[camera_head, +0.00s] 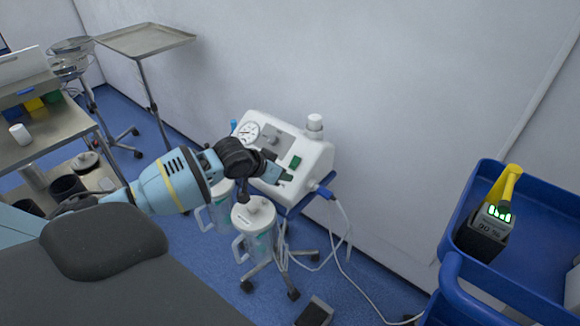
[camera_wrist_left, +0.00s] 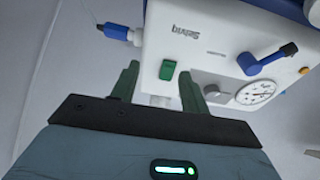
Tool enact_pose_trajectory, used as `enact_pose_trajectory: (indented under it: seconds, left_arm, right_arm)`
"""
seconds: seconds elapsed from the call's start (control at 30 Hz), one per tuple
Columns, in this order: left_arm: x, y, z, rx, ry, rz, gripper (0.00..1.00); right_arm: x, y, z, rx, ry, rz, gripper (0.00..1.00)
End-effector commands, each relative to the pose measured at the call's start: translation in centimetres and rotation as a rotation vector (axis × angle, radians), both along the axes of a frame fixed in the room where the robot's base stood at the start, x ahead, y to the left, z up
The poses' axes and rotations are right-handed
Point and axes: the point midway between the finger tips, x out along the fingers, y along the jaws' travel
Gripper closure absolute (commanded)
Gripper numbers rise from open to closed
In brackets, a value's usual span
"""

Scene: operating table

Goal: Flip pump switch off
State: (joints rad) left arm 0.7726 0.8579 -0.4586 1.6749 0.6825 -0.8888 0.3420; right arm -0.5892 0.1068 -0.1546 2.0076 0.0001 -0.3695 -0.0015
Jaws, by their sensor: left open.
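The white pump (camera_head: 318,155) stands on a wheeled stand against the wall, with a gauge (camera_head: 247,132) on its sloped front. Its green switch (camera_head: 296,161) is on the right part of that front. My left gripper (camera_head: 286,177) is just below the switch in the head view, with its fingers toward the panel. In the left wrist view the pump (camera_wrist_left: 210,35) appears upside down. The switch (camera_wrist_left: 167,70) shows between the two spread green fingers of the gripper (camera_wrist_left: 160,78), apparently untouched. The gripper is open and empty. I cannot tell which way the switch is set.
Clear canisters (camera_head: 255,225) hang below the pump. A white cable (camera_head: 345,230) runs from its right side to the floor. A blue cart (camera_head: 540,210) carrying a device (camera_head: 490,222) stands at right. A metal table (camera_head: 60,130) and tray stand (camera_head: 145,40) are at left.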

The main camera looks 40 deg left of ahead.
Motion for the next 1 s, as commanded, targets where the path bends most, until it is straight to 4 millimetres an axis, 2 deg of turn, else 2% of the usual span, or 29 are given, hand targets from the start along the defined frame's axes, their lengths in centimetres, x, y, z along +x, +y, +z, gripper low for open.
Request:
enact_pose_trajectory:
  seconds: [0.03,0.13,0.37,0.53,1.0]
  left_arm:
    - [0.6,0.8,0.9,0.005,-0.003,0.013,0.55]
    - [1.1,1.6,2.0,0.005,-0.005,0.030,0.55]
    - [1.4,1.9,2.3,0.005,-0.006,0.036,0.55]
    - [2.1,1.8,1.4,0.003,-0.005,0.036,0.55]
    - [6.3,1.4,-2.7,0.004,-0.006,0.035,0.55]
  right_arm:
    - [-0.1,0.0,-0.2,0.000,0.004,0.001,1.00]
    - [-0.2,0.0,-0.3,0.000,0.005,0.001,1.00]
    - [-0.2,0.0,-0.2,0.000,0.004,0.001,1.00]
    - [-0.4,0.1,-0.5,0.001,0.009,0.001,1.00]
    - [-1.1,0.1,-1.7,0.001,0.029,0.002,1.00]
